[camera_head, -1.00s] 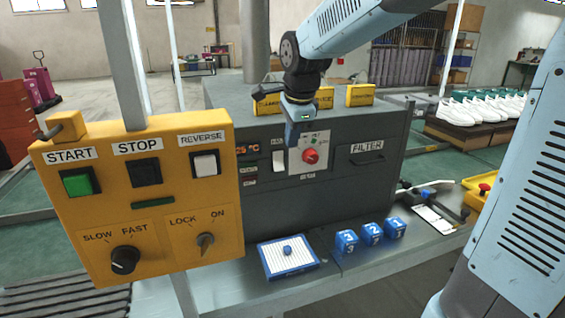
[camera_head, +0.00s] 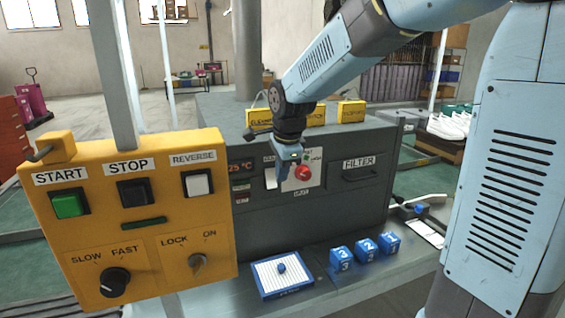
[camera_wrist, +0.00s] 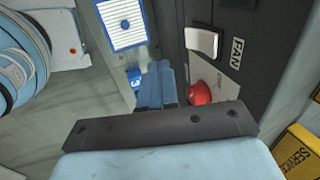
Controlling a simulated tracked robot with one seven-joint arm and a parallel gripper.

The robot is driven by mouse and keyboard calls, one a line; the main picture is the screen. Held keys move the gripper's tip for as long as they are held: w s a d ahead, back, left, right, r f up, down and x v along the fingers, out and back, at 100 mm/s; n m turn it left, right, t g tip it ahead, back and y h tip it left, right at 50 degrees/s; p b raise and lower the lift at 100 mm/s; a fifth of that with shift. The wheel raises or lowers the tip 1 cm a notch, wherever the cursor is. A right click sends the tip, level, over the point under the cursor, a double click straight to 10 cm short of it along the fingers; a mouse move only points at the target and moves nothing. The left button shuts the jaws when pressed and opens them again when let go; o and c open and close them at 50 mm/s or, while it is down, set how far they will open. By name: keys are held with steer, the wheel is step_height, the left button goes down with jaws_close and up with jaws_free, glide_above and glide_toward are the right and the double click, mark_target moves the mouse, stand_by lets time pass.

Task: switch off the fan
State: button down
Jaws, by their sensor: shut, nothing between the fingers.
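The fan switch is a white rocker (camera_wrist: 203,40) beside the label FAN on the dark grey cabinet, seen in the wrist view. In the head view the rocker (camera_head: 270,179) shows just left of my gripper (camera_head: 283,180), which partly covers that area. My gripper is shut and empty, pointing down in front of the cabinet face. In the wrist view its blue fingers (camera_wrist: 158,85) are close to a red knob (camera_wrist: 200,93) and appear apart from the rocker. I cannot tell which way the rocker is tipped.
The red knob (camera_head: 303,173) sits right of my gripper. A yellow control box (camera_head: 130,235) stands at left. A white pad with a blue frame (camera_head: 283,292) and several blue numbered blocks (camera_head: 365,250) lie on the ledge below. Yellow labels (camera_head: 351,112) stand on the cabinet top.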

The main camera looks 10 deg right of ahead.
mark_target(271, 178)
steer(key=w+a+f, duration=0.1)
steer(key=w+f, duration=0.4)
stand_by(0.3)
steer(key=shift+a, duration=0.1)
